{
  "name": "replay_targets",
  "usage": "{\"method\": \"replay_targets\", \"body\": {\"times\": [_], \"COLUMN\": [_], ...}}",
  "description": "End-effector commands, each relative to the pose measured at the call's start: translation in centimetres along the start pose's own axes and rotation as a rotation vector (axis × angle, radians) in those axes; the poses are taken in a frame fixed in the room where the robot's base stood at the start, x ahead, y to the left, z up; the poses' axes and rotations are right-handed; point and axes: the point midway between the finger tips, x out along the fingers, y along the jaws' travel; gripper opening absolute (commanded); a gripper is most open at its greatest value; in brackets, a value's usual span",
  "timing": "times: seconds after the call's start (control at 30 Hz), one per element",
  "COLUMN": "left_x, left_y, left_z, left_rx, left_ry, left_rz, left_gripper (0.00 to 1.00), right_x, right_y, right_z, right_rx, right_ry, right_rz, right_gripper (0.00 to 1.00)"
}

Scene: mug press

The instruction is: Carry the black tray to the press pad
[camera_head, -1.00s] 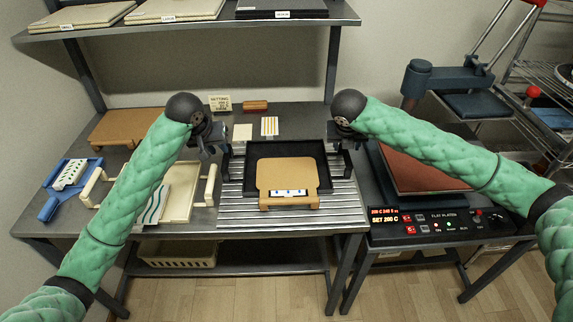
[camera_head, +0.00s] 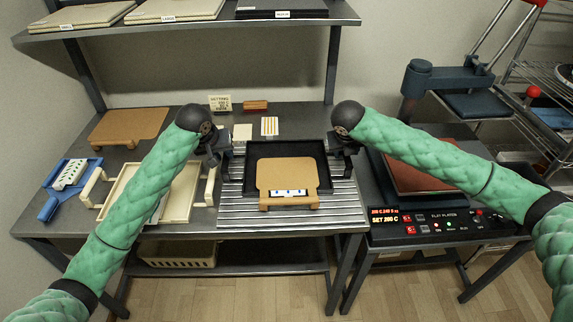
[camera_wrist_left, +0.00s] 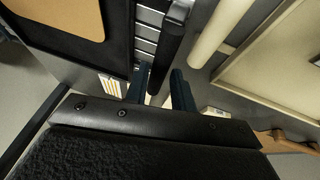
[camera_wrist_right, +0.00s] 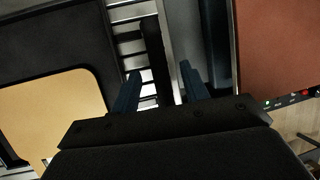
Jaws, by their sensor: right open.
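The black tray (camera_head: 318,160) lies on a ribbed metal rack, with a tan board (camera_head: 287,175) in it. A dark bar handle shows at each side of the tray. My left gripper (camera_head: 222,158) is at the left handle; in the left wrist view its fingers (camera_wrist_left: 160,92) stand apart on either side of the black handle (camera_wrist_left: 168,45). My right gripper (camera_head: 349,157) is at the right handle; in the right wrist view its open fingers (camera_wrist_right: 160,92) stand either side of that handle (camera_wrist_right: 152,45). The reddish press pad (camera_head: 415,178) lies to the right.
A control panel (camera_head: 437,226) fronts the pad. A cream tray (camera_head: 181,205) with handles stands left of the rack, partly behind my left arm. A blue tool (camera_head: 50,207) lies farther left. A blue press arm (camera_head: 450,78) rises at the back right.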

Motion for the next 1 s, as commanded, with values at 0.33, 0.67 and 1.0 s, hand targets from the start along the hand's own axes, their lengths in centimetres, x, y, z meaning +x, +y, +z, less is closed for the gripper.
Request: {"method": "replay_targets", "body": {"times": [0.33, 0.67, 1.0], "left_x": [3.1, 3.3, 3.3], "left_y": [0.0, 0.0, 0.0], "left_z": [0.0, 0.0, 0.0], "left_rx": [-0.001, 0.000, 0.000], "left_ry": [0.000, 0.000, 0.000], "left_rz": [0.001, 0.000, 0.000], "left_gripper": [0.25, 0.25, 0.00], "right_x": [3.1, 3.3, 3.3], "right_y": [0.0, 0.0, 0.0], "right_z": [0.0, 0.0, 0.0], "right_rx": [0.000, 0.000, 0.000], "right_ry": [0.000, 0.000, 0.000], "right_rz": [0.001, 0.001, 0.001], "right_gripper": [0.45, 0.45, 0.00]}}
